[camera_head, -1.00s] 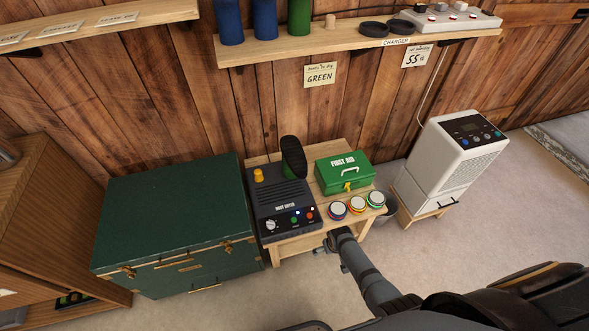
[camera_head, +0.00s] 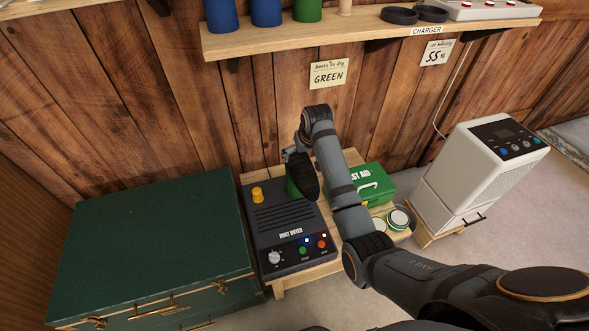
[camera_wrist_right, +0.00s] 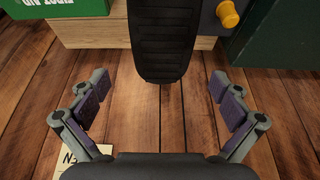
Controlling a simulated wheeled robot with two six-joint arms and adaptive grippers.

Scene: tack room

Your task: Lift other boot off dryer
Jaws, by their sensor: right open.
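The boot dryer (camera_head: 270,222) is a dark box with a knob and buttons on its front. One boot (camera_head: 293,187), green with a black sole, stands upside down on its right side. A yellow peg (camera_head: 257,195) at the left is bare. My right gripper (camera_head: 299,158) is just behind the boot's upper part, partly hidden by my arm. In the right wrist view, its open, empty fingers (camera_wrist_right: 160,88) are spread to either side of the sole's near end (camera_wrist_right: 163,45). My left gripper is not in view.
A green first aid box (camera_head: 375,184) and round tins (camera_head: 398,219) stand right of the dryer. A green trunk (camera_head: 150,240) is at left. A shelf (camera_head: 370,35) overhangs behind; a white appliance (camera_head: 480,175) stands at right.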

